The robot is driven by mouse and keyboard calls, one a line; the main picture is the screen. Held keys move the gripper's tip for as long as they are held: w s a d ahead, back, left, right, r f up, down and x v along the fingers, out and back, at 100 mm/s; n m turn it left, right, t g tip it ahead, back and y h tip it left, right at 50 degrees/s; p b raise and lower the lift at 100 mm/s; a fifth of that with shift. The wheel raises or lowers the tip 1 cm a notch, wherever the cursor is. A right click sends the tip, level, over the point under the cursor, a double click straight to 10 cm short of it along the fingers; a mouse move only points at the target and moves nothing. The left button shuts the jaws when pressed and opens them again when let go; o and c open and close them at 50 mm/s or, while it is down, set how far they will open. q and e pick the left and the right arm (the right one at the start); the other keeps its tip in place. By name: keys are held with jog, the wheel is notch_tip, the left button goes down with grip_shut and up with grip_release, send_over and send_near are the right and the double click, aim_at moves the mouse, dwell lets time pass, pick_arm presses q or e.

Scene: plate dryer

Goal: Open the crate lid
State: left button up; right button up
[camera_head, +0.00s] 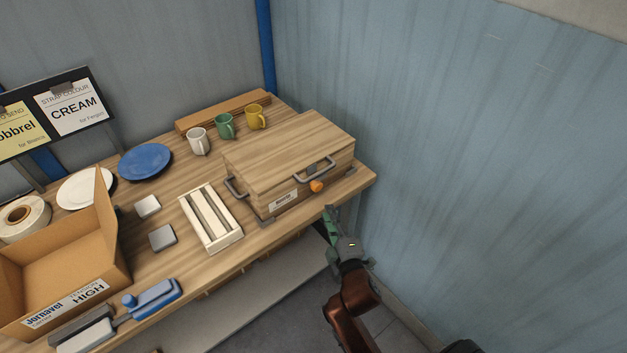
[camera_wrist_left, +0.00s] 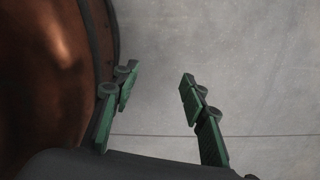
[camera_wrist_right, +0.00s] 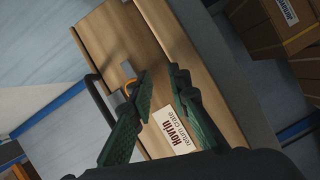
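The wooden crate (camera_head: 290,190) stands at the right end of the table with its lid (camera_head: 285,150) closed. It has grey handles (camera_head: 320,167), a white label and an orange latch piece (camera_head: 316,187) on its front. The right wrist view shows the crate front (camera_wrist_right: 170,55), the label (camera_wrist_right: 175,130) and the orange piece (camera_wrist_right: 129,86) beside a finger. My right gripper (camera_head: 330,212) is just in front of the crate, fingers apart, with nothing visibly held; contact with the latch is unclear. My left gripper (camera_wrist_left: 160,74) is open and empty over grey floor, outside the head view.
A slatted cream rack (camera_head: 210,218) stands left of the crate. Mugs (camera_head: 225,126) stand behind it, and a blue plate (camera_head: 145,162) lies further left. An open cardboard box (camera_head: 65,265) stands at the left. A blue wall (camera_head: 480,150) closes off the right side.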

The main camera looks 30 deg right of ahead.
aim_at(319, 173)
notch_tip(319, 173, up, 10)
jog(key=a+n+t+h, duration=0.1)
jog(key=n+t, duration=0.1)
jog(key=t, duration=0.1)
jog(key=b+x, duration=0.1)
jog(key=x, duration=0.7)
jog(key=shift+a, duration=0.1)
jog(key=shift+c, duration=0.6)
grip_shut()
